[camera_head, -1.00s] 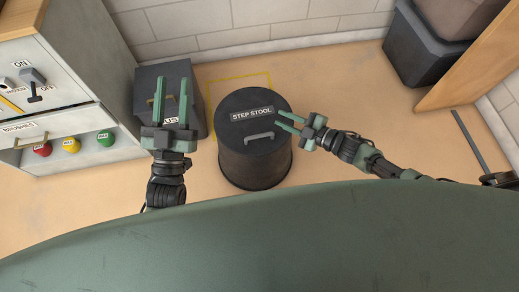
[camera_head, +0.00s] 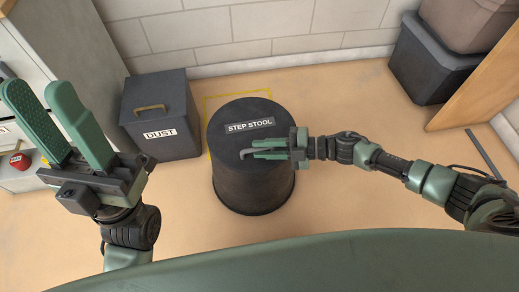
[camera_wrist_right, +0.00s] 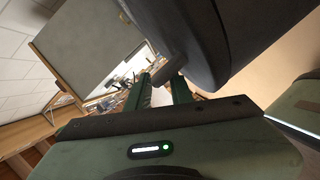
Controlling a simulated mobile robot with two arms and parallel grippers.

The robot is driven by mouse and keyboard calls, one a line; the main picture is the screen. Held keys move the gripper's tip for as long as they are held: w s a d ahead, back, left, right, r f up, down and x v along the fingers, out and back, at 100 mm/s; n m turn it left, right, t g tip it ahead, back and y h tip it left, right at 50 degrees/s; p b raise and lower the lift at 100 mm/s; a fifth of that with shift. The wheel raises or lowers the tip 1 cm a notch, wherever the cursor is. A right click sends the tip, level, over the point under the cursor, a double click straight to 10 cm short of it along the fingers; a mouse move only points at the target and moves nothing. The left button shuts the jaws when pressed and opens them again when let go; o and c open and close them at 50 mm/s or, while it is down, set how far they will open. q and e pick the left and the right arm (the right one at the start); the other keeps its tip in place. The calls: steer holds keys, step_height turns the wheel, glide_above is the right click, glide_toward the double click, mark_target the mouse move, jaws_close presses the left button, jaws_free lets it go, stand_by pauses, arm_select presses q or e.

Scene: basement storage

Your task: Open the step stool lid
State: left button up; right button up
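The step stool (camera_head: 250,185) is a dark round drum with a flat lid (camera_head: 232,112) labelled "STEP STOOL". A grey bar handle (camera_head: 243,154) lies on the lid, partly hidden by my right gripper (camera_head: 255,149). The right gripper's fingers are open and reach over the handle from the right. In the right wrist view, the handle (camera_wrist_right: 168,70) shows near the tips of the parted fingers; whether they touch it I cannot tell. The lid is down on the drum. My left gripper (camera_head: 38,88) is open and empty, raised at the left, away from the stool.
A dark box (camera_head: 190,100) labelled "DUST" stands left of the stool. Dark bins (camera_head: 425,65) stand at the back right. Floor right of the stool is mostly clear.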

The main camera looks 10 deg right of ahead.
steer(key=shift+w+a+f, duration=0.1)
steer(key=shift+w+a, duration=0.1)
steer(key=shift+a, duration=0.3)
steer(key=shift+c, duration=0.3)
jaws_close()
stand_by(0.9)
